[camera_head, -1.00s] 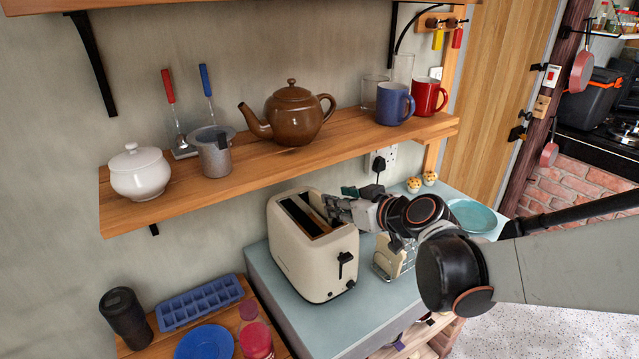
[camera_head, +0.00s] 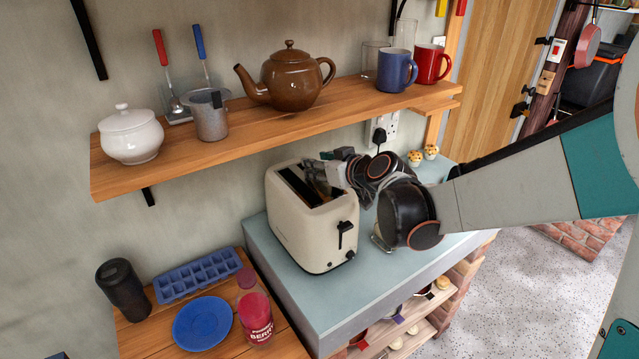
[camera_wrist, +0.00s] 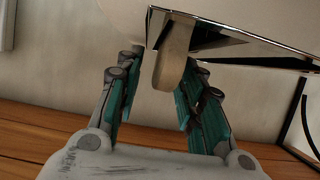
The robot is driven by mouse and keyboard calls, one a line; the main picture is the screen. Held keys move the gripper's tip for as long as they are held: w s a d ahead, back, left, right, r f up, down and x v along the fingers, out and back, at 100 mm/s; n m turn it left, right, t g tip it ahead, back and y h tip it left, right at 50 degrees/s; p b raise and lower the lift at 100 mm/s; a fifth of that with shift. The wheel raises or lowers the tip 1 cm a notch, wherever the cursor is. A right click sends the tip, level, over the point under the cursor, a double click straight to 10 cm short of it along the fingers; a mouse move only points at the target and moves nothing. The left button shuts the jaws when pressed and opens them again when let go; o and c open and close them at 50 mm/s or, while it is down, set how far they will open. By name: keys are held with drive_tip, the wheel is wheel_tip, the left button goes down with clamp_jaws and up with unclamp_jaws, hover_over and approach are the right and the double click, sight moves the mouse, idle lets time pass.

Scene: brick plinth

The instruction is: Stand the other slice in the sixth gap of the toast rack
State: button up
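The cream toaster (camera_head: 300,237) stands on the blue-grey counter, its two slots facing up. My gripper (camera_head: 314,178) is at the slots from the right. In the wrist view the toaster's pale side and chrome edge (camera_wrist: 240,45) fill the top. A light brown slice (camera_wrist: 175,55) shows edge-on, sticking out of the toaster between the teal-padded fingers of my gripper (camera_wrist: 163,85). The fingers are apart, with a visible gap beside the slice. The toast rack (camera_head: 381,243) is mostly hidden behind my arm; only a bit of its metal base shows, so its gaps cannot be seen.
A wooden shelf (camera_head: 180,173) runs above and behind the toaster, holding a brown teapot (camera_head: 292,82), mugs and a white pot. Two muffins (camera_head: 415,158) sit at the counter's back. A lower table at left holds a blue plate (camera_head: 202,323) and a jar (camera_head: 256,318).

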drive_tip(key=shift+c, duration=0.2)
clamp_jaws()
drive_tip(key=shift+r, duration=0.1)
